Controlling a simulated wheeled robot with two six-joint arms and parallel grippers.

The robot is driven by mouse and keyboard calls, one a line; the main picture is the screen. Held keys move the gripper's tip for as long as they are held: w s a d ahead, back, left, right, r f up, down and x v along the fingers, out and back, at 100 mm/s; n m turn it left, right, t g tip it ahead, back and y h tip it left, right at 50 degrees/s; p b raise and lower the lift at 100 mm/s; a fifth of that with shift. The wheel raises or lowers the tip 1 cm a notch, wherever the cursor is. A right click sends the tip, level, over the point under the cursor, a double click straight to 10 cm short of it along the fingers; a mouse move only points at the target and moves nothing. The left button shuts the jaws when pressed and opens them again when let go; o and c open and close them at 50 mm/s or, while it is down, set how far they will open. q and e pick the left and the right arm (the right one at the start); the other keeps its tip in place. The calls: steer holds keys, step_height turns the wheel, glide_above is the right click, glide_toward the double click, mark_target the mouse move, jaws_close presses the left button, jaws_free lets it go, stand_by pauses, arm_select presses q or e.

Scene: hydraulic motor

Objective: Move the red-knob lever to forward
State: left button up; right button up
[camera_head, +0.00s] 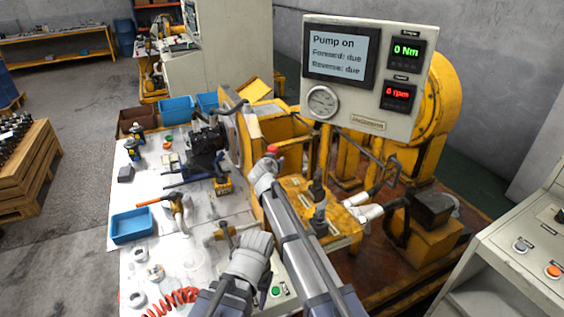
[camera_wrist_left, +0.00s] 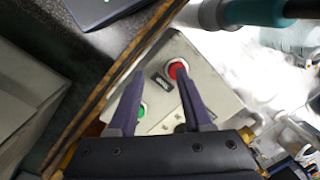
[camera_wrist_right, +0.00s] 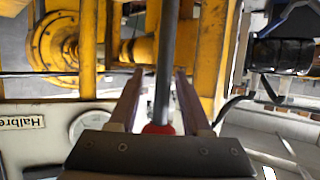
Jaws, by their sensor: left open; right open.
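The red-knob lever (camera_head: 272,148) shows its red knob just past my right gripper (camera_head: 266,165) in the head view. In the right wrist view, the lever's dark shaft (camera_wrist_right: 168,60) and red knob (camera_wrist_right: 158,128) lie between the two fingers of the right gripper (camera_wrist_right: 158,75). The fingers are apart, with gaps beside the shaft. My left gripper (camera_head: 252,250) is open over the control box (camera_head: 288,298) at the table's front. In the left wrist view, a green button (camera_wrist_left: 142,110) and a red button (camera_wrist_left: 177,69) show near its fingers.
The display panel (camera_head: 328,55) reads "Pump on", "Forward: due", "Reverse: due", 0 Nm and 0 rpm. A yellow machine frame (camera_head: 430,110) stands right of the lever. Tools and a blue tray (camera_head: 132,226) lie on the white table. A grey console (camera_head: 500,270) is at right.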

steer(key=shift+w+a, duration=0.1)
steer(key=shift+w, duration=0.05)
steer(key=shift+c, duration=0.3)
jaws_close()
stand_by(1.1)
